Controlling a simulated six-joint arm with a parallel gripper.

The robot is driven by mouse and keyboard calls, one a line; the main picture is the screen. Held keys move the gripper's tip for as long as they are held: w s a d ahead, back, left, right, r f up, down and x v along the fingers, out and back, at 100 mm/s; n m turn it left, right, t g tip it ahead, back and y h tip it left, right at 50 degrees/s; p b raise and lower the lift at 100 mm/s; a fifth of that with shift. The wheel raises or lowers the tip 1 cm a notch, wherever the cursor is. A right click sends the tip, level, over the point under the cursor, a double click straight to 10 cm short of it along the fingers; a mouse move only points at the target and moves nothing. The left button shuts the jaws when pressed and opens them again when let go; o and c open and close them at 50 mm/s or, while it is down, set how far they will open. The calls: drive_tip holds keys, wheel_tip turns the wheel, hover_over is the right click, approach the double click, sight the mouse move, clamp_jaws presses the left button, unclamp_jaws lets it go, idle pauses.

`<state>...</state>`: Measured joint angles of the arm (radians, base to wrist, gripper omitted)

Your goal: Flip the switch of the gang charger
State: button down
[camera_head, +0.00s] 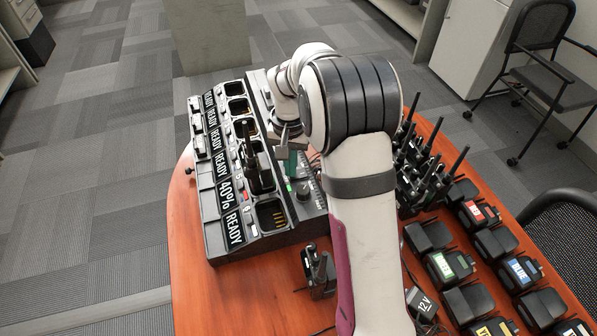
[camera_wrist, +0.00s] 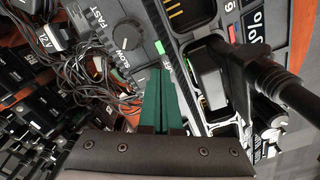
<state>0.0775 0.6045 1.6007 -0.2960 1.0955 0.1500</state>
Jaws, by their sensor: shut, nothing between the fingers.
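The gang charger (camera_head: 292,207) is a long black unit on the wooden table, with a row of pockets and a label strip reading READY and 40%. In the wrist view its panel (camera_wrist: 150,15) carries a round dial (camera_wrist: 127,34) marked SLOW and FAST. A small bright green piece (camera_wrist: 160,47) sits beside the dial; I cannot tell whether it is a light or part of the switch. My gripper (camera_head: 287,160) is over the charger's right side panel. Its green fingers (camera_wrist: 161,70) are shut and empty, tips close to the green piece; contact is unclear. No switch is clearly visible.
A black radio (camera_head: 258,170) stands in a charger pocket, close beside my fingers. Several radios with antennas (camera_head: 425,175) and battery packs (camera_head: 470,300) crowd the table's right side. Cables (camera_wrist: 95,70) lie beside the charger. Bare wood (camera_head: 225,295) shows in front.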

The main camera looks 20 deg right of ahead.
drive_tip(key=shift+f, duration=0.15)
drive_tip(key=shift+r, duration=3.5)
drive_tip(key=s+a+r, duration=0.3)
drive_tip(key=s+r, duration=0.2)
drive_tip(key=s, duration=0.7)
drive_tip(key=s+a+f+y, duration=0.1)
drive_tip(key=s+a, duration=0.1)
drive_tip(key=s, duration=0.7)
drive_tip(key=s+a+f, duration=0.1)
drive_tip(key=s+a, duration=0.1)
drive_tip(key=s, duration=0.8)
drive_tip(key=shift+y, duration=0.4)
